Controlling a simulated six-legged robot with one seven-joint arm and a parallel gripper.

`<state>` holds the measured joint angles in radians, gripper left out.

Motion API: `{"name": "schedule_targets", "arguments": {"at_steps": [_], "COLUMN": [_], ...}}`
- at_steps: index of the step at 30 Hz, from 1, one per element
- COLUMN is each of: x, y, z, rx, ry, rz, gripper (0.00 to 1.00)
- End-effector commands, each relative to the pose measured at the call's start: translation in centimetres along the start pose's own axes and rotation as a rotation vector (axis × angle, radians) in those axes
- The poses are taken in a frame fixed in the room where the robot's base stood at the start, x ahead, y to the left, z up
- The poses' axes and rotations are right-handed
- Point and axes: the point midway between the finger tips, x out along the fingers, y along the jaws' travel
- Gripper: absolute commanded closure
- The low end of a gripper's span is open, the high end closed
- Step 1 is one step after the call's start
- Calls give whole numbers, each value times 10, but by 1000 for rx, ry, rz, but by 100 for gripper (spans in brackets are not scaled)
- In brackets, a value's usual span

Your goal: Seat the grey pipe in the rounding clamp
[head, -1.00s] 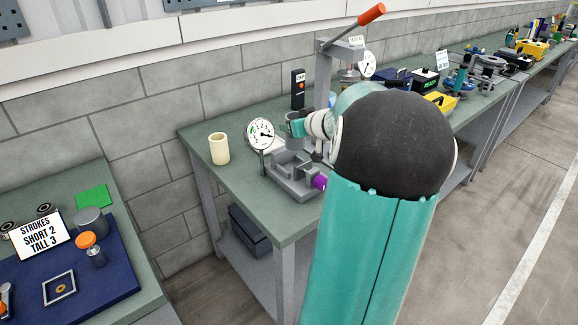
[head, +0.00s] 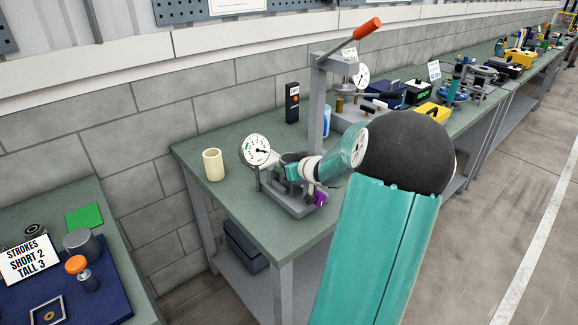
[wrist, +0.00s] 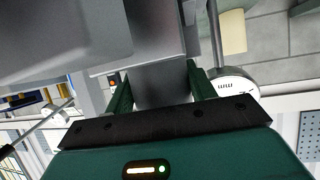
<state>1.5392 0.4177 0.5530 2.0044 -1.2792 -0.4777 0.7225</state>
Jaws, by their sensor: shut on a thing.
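The grey pipe (head: 288,159) is in my gripper (head: 293,171), down at the rounding clamp. The clamp (head: 296,206) is a grey block on the green bench, with a round dial gauge (head: 257,150) at its left and a purple knob (head: 320,198) at its right front. In the wrist view, both green fingers of my gripper (wrist: 161,80) are shut on the pipe (wrist: 160,88). Large grey surfaces fill the upper left there. My gripper and arm hide part of the clamp, so I cannot tell whether the pipe touches its bottom.
A cream cylinder (head: 213,165) stands on the bench left of the gauge. Behind the clamp is a press (head: 318,105) with an orange-tipped lever. A black box (head: 292,103) stands by the wall. A separate bench with a blue mat (head: 105,290) is at lower left.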

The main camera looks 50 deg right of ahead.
Motion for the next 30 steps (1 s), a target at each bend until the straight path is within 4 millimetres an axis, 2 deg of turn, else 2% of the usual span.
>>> {"name": "schedule_targets", "arguments": {"at_steps": [12, 13, 16, 26, 30], "x": [5, 5, 5, 4, -7], "y": [-1, -1, -1, 0, 1], "z": [4, 4, 4, 2, 0], "rx": [-2, -2, -2, -2, -4], "ry": [1, 0, 1, 2, 1], "rz": [-1, -1, -1, 0, 3], "gripper": [70, 43, 23, 23, 23]}}
